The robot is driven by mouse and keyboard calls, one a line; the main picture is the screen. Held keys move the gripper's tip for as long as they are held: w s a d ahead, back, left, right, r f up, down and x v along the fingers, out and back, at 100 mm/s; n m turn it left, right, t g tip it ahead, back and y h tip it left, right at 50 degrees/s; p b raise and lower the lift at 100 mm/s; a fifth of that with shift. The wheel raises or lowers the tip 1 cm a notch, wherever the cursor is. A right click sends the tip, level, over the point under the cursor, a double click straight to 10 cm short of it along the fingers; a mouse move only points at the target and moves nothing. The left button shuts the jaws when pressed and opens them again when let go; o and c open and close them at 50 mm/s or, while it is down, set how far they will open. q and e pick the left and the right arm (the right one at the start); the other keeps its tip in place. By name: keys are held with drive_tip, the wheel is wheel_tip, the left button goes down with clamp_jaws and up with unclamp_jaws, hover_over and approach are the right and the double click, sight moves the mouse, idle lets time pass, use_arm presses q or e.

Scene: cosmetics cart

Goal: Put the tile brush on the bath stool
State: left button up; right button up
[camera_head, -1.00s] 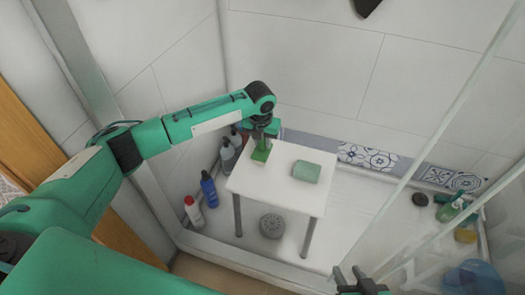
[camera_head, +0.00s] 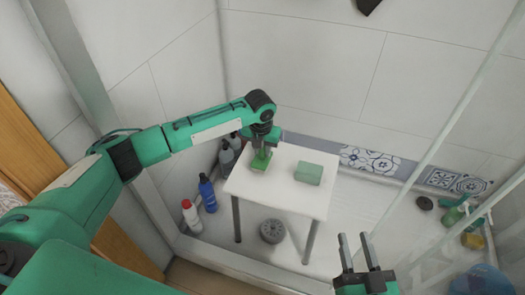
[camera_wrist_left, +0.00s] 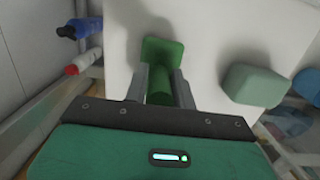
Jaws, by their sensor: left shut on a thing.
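The tile brush (camera_head: 260,161) is green, with a flat rectangular head and an upright handle. My left gripper (camera_head: 263,143) is shut on its handle. In the left wrist view the brush head (camera_wrist_left: 163,52) shows beyond the fingers, over the white seat. The bath stool (camera_head: 285,188) has a white square top and grey legs. The brush is at the far left part of the seat; I cannot tell whether its head touches it. My right gripper (camera_head: 354,243) is open and empty at the bottom of the head view, in front of the stool.
A pale green block (camera_head: 309,173) lies on the seat right of the brush. Blue (camera_head: 208,194) and white, red-capped (camera_head: 192,217) bottles stand left of the stool. A round grey object (camera_head: 272,231) lies beneath it. A glass panel (camera_head: 440,135) stands at right.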

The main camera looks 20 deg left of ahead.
use_arm(q)
drive_tip(key=shift+f, duration=0.1)
drive_tip(key=o, duration=0.9)
use_arm(e)
drive_tip(key=shift+a+f, duration=0.1)
drive_tip(key=shift+f, duration=0.15)
drive_tip(key=shift+s, duration=0.1)
